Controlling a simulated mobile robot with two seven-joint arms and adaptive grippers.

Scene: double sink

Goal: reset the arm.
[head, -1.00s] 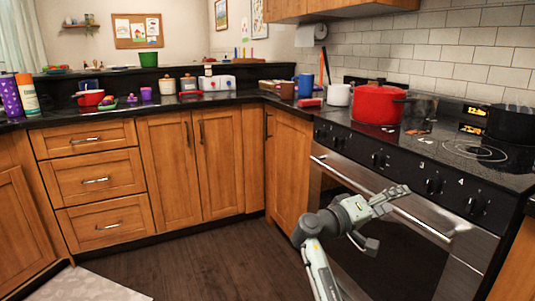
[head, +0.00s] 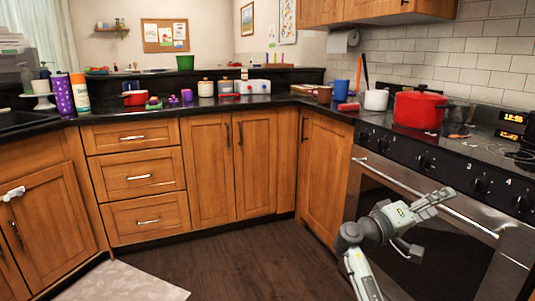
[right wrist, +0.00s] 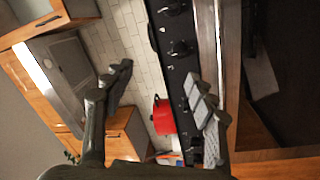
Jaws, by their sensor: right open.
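My right arm comes up from the bottom right in the head view. Its gripper (head: 428,222) is in front of the oven door and is open and empty. In the right wrist view the two fingers of the right gripper (right wrist: 160,88) stand wide apart with nothing between them. A small grey-white piece at the left edge of the head view, in front of the left cabinet, looks like the tip of my left gripper (head: 13,193). The left arm is out of frame, and I cannot tell whether that gripper is open or shut.
The stove (head: 470,150) stands close behind the right gripper, with a red pot (head: 418,110) on top. Wooden drawers (head: 137,177) and cabinets line the back. Cups and jars stand on the dark counter.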

